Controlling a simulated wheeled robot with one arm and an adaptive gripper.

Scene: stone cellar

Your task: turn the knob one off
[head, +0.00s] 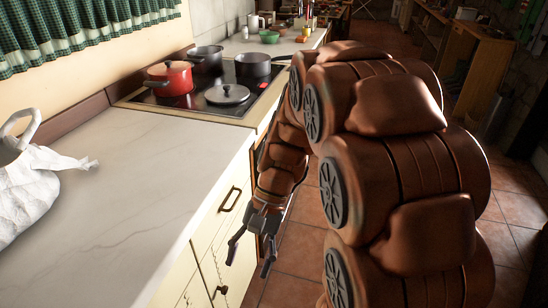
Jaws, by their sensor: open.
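The black glass cooktop (212,88) is set into the counter in the middle distance. On it stand a red pot with a lid (169,79), a dark pot (206,58), a dark saucepan (254,66) and a loose metal lid (228,94). I cannot make out any knob; the stove front is hidden behind my arm. My gripper (252,256) hangs below the counter top, in front of the cabinet doors. Its two fingers are apart with nothing between them, well short of the cooktop.
The marble counter (150,165) fills the left, with a white cloth bag (35,185) at its edge. Cabinet doors with dark handles (229,199) lie close beside my gripper. Bowls (270,37) stand farther back. Tiled floor (300,262) is open below and to the right.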

